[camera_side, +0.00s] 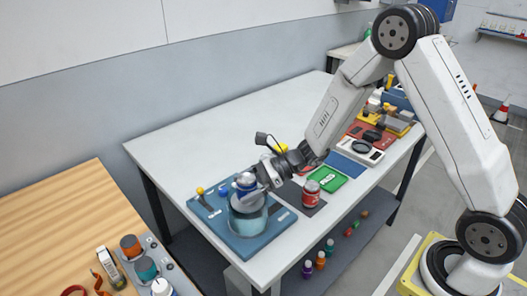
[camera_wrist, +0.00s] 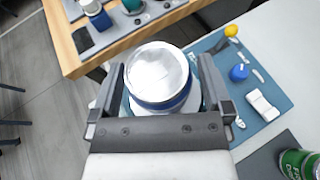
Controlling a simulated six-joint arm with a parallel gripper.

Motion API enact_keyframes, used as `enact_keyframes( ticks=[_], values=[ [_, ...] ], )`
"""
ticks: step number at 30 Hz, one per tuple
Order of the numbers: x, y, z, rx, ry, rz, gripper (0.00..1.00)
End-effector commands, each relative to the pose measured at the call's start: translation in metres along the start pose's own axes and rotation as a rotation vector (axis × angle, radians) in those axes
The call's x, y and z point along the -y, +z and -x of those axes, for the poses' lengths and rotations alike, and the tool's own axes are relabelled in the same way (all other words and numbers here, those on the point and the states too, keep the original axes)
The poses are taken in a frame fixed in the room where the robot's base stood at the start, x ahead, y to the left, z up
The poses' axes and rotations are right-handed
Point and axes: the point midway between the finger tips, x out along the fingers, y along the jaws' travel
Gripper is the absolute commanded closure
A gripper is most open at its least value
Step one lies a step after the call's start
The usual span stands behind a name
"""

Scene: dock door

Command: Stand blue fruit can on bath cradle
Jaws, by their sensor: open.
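The blue fruit can (camera_side: 245,183) stands upright at the top of the round glass bath (camera_side: 248,218) on a blue board. In the wrist view the can (camera_wrist: 161,76) shows its pale round lid and a blue band, between my two fingers. My gripper (camera_side: 255,180) is open around the can; in the wrist view a finger of my gripper (camera_wrist: 163,88) lies on each side of it. A pale rim of the bath (camera_wrist: 178,112) shows below the can. The cradle itself is hidden under the can, so I cannot tell the exact contact.
The blue board (camera_side: 216,222) also carries a yellow-topped knob, a small blue piece (camera_wrist: 239,73) and a white block (camera_wrist: 263,106). The white table is clear behind the board.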

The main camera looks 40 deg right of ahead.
Motion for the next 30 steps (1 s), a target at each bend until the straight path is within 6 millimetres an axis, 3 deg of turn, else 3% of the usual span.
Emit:
enact_keyframes(
  ticks=[5,11,30],
  values=[
    [0.000,0.003,0.001,0.000,0.000,0.002,0.00],
    [0.001,0.003,0.019,0.000,-0.003,0.000,0.00],
    [0.001,0.003,0.109,0.000,-0.003,0.001,0.00]
  ],
)
